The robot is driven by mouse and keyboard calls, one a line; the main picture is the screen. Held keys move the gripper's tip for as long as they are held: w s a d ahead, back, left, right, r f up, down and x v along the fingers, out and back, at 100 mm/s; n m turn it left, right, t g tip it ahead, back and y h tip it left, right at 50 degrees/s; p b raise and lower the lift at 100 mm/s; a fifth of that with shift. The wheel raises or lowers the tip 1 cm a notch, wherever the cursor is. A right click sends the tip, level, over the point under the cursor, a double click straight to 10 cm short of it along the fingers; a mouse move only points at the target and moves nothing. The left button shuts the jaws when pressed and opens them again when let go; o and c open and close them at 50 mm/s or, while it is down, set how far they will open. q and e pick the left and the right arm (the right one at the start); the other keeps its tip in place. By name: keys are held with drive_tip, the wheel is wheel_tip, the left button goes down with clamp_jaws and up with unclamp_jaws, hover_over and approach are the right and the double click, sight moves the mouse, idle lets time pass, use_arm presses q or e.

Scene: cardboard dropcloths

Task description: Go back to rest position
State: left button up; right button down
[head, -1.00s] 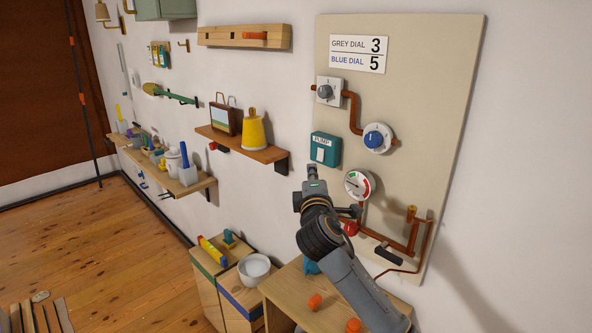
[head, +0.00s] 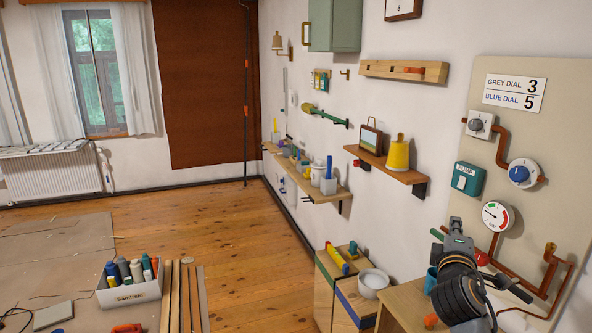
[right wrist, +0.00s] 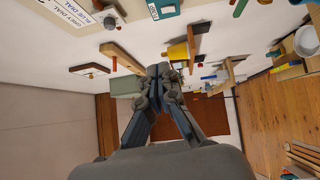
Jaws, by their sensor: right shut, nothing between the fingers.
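My right gripper (head: 458,232) shows at the lower right of the head view, in front of the lower part of the beige panel (head: 545,85). In the right wrist view its two fingers (right wrist: 164,72) meet at the tips with nothing between them. The panel carries a grey dial (head: 478,126), a blue dial (head: 520,174), a teal pump switch box (head: 468,179) and a round gauge (head: 496,215). My left gripper is not in view.
A wooden shelf (head: 385,165) with a yellow container (head: 399,153) sticks out from the wall left of the panel. Cabinets (head: 340,290) stand below it. A box of bottles (head: 130,293) stands on the dropcloth (head: 50,250). The wooden floor between is clear.

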drive_tip(key=s+a+f+m+g+y, duration=0.25)
drive_tip(key=s+f, duration=0.55)
drive_tip(key=f, duration=0.4)
drive_tip(key=s+a+f+m+g+y, duration=0.2)
drive_tip(key=s+a+f+m+g, duration=0.15)
drive_tip(key=s+f, duration=0.6)
drive_tip(key=s+a+f+m+g+y, duration=0.1)
drive_tip(key=s+a+f+m+g, duration=0.2)
drive_tip(key=s, duration=0.5)
drive_tip(key=s+a+f+m+g+y, duration=0.1)
drive_tip(key=s+a+f+g, duration=0.15)
drive_tip(key=s+f, duration=0.35)
drive_tip(key=s+a+f+m+g+y, duration=0.2)
drive_tip(key=s+a+f, duration=0.1)
drive_tip(key=s, duration=0.6)
wheel_tip(320, 180, down, 25)
drive_tip(key=g, duration=0.1)
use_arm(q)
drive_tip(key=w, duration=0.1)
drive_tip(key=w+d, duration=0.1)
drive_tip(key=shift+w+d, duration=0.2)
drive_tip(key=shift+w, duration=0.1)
use_arm(e)
drive_tip(key=s+d+f+g, duration=0.1)
drive_tip(key=s+d+f, duration=0.2)
drive_tip(key=s+f, duration=1.4)
drive_tip(key=shift+s+d+n+h, duration=0.15)
drive_tip(key=shift+s+n+h, duration=0.2)
drive_tip(key=shift+s+n, duration=0.05)
